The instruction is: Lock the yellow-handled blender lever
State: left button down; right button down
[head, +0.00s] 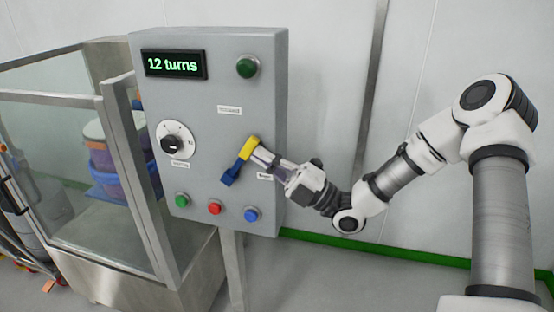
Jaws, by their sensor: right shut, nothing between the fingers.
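The yellow-handled lever (248,148) is on the front of a grey control panel (208,108). Its yellow grip is at the upper right end, and a blue part (231,174) slopes down to the lower left. My right gripper (262,156) is shut and empty, with its fingertips right beside the yellow grip at its right side. I cannot tell whether they touch it. The fingers hide a little of the panel around the lever. My left gripper is out of view.
The panel has a display reading "12 turns" (174,65), a green button (247,68), a dial (172,143) and a lower row of green, red and blue buttons (215,207). A glass-sided metal enclosure (128,170) stands at left. The wall is bare at right.

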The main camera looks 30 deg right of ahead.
aim_at(246, 143)
jog(key=w+r+g+h+p, duration=0.1)
jog(key=p, duration=0.2)
jog(key=w+a+r+g+h+p, duration=0.1)
jog(key=p, duration=0.2)
jog(key=shift+w+a+r+g, duration=0.15)
jog(key=shift+a+r+g, duration=0.15)
jog(key=shift+r+g, duration=0.1)
jog(key=shift+w+a+r+g+h+p, duration=0.1)
jog(key=shift+w+a+g+h+p, duration=0.15)
jog(key=shift+h+p, duration=0.4)
jog(key=shift+w+a+g+p, duration=0.1)
jog(key=shift+w+g+p, duration=0.15)
jog(key=shift+p, duration=0.1)
